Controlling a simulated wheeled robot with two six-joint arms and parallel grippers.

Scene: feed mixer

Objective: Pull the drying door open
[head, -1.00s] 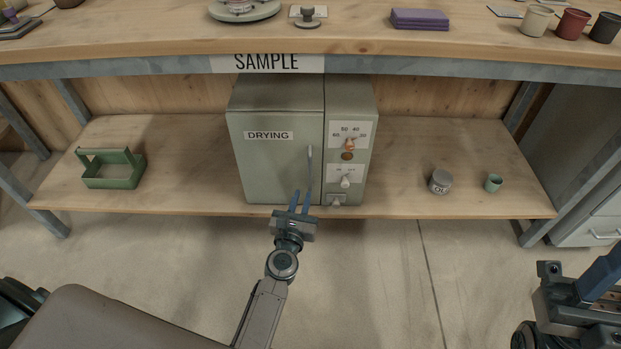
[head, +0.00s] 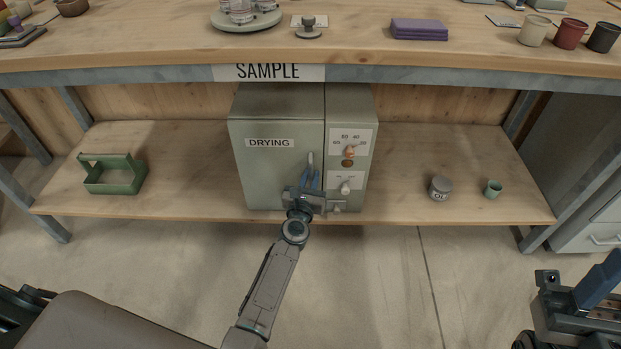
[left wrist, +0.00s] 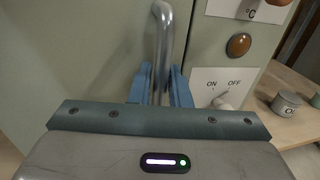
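The drying door (head: 265,175) is the grey-green front panel of the box under the bench, marked DRYING, and it is shut. Its upright metal handle (head: 310,158) is near the door's right edge; it also shows in the left wrist view (left wrist: 163,40). My left gripper (head: 309,176) is at the handle's lower part, its blue fingers open, one on each side of the bar. Whether either finger touches the bar is unclear. My right gripper (head: 598,285) is at the lower right, away from the door, partly cut off by the frame.
The control panel (head: 350,150) with knobs and an ON/OFF switch (left wrist: 222,103) is right of the door. A green carrier (head: 113,175) is left on the shelf (head: 190,190). A grey jar (head: 440,188) and green cup (head: 492,188) are at right. The floor in front is clear.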

